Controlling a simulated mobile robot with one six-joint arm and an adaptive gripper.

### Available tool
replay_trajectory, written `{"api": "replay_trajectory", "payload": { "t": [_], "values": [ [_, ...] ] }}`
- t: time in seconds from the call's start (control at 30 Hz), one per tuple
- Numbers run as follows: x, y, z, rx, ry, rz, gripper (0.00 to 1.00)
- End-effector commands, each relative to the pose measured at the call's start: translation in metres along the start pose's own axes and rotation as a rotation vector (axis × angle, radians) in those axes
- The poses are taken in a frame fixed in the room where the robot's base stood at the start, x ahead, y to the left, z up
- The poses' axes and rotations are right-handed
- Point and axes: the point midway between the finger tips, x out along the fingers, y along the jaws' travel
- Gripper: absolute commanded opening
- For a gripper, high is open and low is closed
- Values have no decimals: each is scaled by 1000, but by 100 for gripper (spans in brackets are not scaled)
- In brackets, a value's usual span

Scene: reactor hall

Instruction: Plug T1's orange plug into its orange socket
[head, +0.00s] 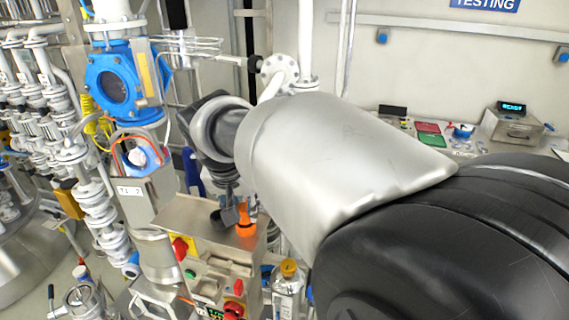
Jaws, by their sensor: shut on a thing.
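My gripper (232,213) reaches down from my arm at the picture's centre. Its dark fingers are shut on the orange plug (245,224), which shows beside the right finger. The plug is at the top of a metal control box (200,215). I cannot tell whether it touches the box or sits in a socket. No separate orange socket can be made out; the gripper and plug may hide it. A unit with a label that seems to read T1 (131,191) stands to the left, with an orange-red cable (128,142) above it.
A blue-flanged valve (113,85) and white pipes stand close on the left. The control box front carries red and green buttons. A bottle with a yellow cap (288,285) stands right of it. A bench with coloured trays (430,132) and a small display device (512,122) is behind.

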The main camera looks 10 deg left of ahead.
Motion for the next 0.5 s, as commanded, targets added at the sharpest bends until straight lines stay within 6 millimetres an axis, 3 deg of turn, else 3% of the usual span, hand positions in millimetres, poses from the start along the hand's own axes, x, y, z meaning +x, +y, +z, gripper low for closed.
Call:
{"api": "replay_trajectory", "payload": {
  "t": [0.37, 0.4, 0.5],
  "values": [
    [3, 0, 2, 0, -2, 1, 2],
    [3, 0, 2, 0, -2, 1, 28],
    [3, 0, 2, 0, -1, 1, 35]
  ]
}}
